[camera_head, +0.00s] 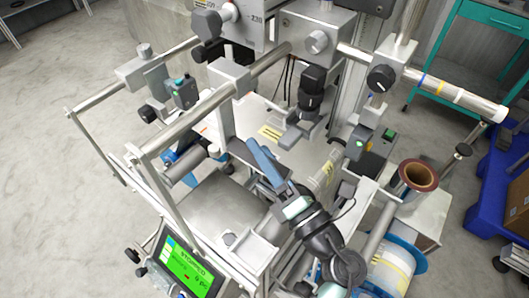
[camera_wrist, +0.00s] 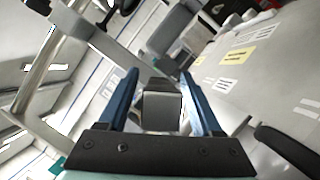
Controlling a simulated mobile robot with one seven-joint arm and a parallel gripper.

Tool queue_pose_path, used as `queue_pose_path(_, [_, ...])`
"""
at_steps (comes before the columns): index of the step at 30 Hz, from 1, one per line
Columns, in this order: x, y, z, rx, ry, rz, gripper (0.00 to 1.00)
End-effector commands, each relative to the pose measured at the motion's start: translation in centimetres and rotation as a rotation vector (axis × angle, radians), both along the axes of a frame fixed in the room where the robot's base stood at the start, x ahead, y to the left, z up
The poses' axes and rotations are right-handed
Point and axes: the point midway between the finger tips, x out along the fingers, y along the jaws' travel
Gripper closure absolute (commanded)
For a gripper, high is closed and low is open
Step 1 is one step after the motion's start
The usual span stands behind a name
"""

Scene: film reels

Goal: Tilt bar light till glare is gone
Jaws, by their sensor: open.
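A grey bar (camera_head: 226,118), which looks like the bar light, hangs from a clamp block on the upper cross rail in the head view. My gripper (camera_head: 243,146) has its two blue fingers apart, close to the lower end of this bar. In the wrist view a grey block (camera_wrist: 161,110) shows between the fingers of my gripper (camera_wrist: 160,75). I cannot tell whether either finger touches it. White sheet with yellow labels (camera_head: 270,133) lies below and beyond; the labels also show in the wrist view (camera_wrist: 234,57). I cannot make out glare for certain.
Metal rails (camera_head: 195,115) cross over the machine near my arm. A dark camera (camera_head: 311,88) hangs right of the bar. A green screen (camera_head: 185,272) reads STOPPED at the front. A brown-cored roll (camera_head: 418,176) stands at the right. Open floor lies left.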

Motion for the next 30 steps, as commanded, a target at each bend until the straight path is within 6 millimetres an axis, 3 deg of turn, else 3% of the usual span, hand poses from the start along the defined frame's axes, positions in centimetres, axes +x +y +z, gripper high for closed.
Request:
queue_pose_path(5, [-1.1,-0.8,-0.4,0.000,0.002,-0.002,0.34])
queue_pose_path(19, [-8.8,-6.2,-2.4,0.000,0.001,-0.003,0.34])
queue_pose_path(30, [-10.4,-7.3,-2.7,0.000,-0.001,0.000,0.34])
